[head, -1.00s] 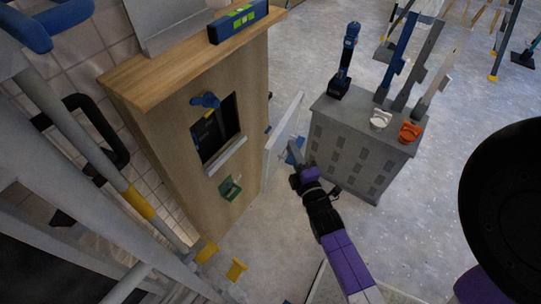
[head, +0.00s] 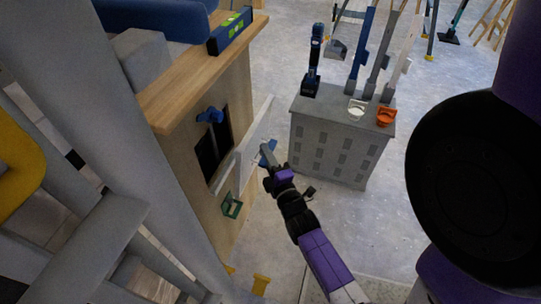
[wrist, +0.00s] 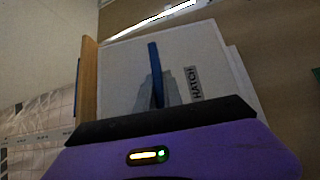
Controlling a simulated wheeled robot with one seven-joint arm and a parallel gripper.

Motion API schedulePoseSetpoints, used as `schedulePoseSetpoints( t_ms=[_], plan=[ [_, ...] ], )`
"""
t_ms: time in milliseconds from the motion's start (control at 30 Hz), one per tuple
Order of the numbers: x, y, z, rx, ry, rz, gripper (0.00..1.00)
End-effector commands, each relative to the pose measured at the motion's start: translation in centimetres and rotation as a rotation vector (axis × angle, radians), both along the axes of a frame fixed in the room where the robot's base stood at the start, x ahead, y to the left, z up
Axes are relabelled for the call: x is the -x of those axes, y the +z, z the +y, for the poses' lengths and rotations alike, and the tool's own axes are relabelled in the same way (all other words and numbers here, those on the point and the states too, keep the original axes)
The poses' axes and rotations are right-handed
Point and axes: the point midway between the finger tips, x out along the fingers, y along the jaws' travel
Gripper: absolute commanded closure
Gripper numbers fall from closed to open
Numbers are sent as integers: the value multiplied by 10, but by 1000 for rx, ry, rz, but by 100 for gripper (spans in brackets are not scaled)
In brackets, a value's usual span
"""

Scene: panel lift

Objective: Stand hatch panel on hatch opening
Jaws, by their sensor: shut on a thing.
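The hatch panel (head: 255,130) is a thin white board, seen nearly edge-on and tilted in the head view. In the wrist view its face (wrist: 122,75) carries a "HATCH" label and a blue handle (wrist: 153,62). My gripper (head: 267,157) is shut on that handle; its grey fingers also show in the wrist view (wrist: 158,92). The hatch opening (head: 208,150) is a dark rectangle in the wooden wall, with a pale sill (head: 222,174) below and a blue latch (head: 210,115) above. The panel's lower left end is close to the sill; I cannot tell whether they touch.
A green bracket (head: 232,205) sits on the wall below the opening. A level (head: 231,30) lies on the wooden top (head: 180,90). A grey cabinet (head: 338,145) with tools and an orange item (head: 386,117) stands to the right. Floor shows between cabinet and wall.

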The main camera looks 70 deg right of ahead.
Motion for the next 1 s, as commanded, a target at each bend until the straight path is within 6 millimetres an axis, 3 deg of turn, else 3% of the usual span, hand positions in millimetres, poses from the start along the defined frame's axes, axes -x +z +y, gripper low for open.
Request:
schedulePoseSetpoints(
  t_ms=[1000],
  plan=[
    [-82, -13, -6, 5, -2, -5, 100]
  ],
)
